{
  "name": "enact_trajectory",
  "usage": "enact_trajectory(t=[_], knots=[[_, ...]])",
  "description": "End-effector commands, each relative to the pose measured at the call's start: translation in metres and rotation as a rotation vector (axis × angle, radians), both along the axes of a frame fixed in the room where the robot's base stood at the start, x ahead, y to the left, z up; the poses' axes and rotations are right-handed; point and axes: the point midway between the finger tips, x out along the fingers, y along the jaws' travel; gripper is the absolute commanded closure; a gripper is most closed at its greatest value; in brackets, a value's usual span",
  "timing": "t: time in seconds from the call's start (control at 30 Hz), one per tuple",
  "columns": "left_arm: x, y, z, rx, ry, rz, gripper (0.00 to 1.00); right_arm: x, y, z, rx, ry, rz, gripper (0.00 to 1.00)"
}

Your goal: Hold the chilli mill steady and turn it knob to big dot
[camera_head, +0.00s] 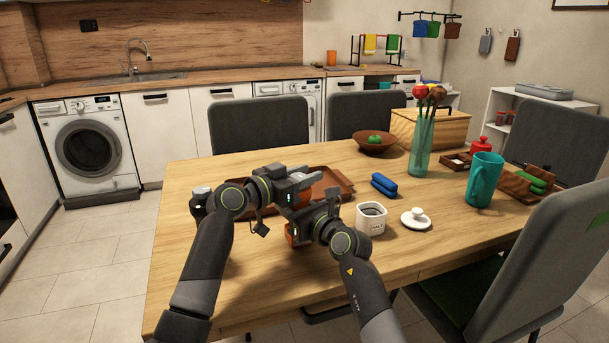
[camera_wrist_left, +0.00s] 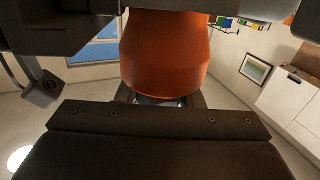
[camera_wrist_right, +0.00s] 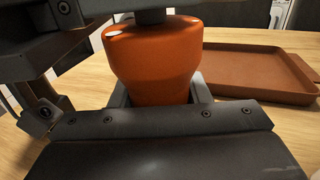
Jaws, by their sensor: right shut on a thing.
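The chilli mill (camera_head: 291,234) is orange and mostly hidden behind my arms in the head view. In the right wrist view, its orange body (camera_wrist_right: 153,62) stands upright, with pale marks on its upper rim. My right gripper (camera_head: 303,222) is shut on the mill's lower body. The knob's dots cannot be made out.
A brown tray (camera_head: 343,183) lies just behind the mill. A white pot (camera_head: 371,219), its lid (camera_head: 416,219) and a blue object (camera_head: 384,184) are to the right. A teal mug (camera_head: 484,181) and vase (camera_head: 421,147) stand farther right. The table's front left is clear.

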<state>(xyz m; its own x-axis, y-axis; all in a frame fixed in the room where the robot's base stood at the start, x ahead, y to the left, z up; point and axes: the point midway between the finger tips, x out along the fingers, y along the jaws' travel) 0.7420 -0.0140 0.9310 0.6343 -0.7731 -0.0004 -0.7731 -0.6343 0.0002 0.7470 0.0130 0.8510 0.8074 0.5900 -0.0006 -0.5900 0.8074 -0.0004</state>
Motion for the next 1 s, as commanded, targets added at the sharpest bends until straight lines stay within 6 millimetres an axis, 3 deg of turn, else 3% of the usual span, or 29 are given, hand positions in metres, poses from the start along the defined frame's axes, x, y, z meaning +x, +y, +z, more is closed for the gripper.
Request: enact_trajectory(t=[0.03, 0.17, 0.57, 1.0], knots=[[0.000, 0.001, -0.002, 0.001, 0.002, 0.002, 0.60, 0.000, 0.000, 0.001, 0.002, -0.001, 0.001, 0.85], [0.000, 0.001, -0.001, 0.001, 0.002, 0.002, 0.44, 0.000, 0.000, 0.001, 0.002, -0.001, 0.000, 0.85], [-0.004, 0.006, 0.000, 0.001, -0.001, 0.002, 0.44, 0.000, 0.000, 0.000, 0.001, 0.000, 0.000, 0.85], [-0.039, 0.050, -0.001, 0.000, 0.000, 0.003, 0.44, 0.000, 0.000, 0.000, 0.001, 0.000, 0.000, 0.85]])
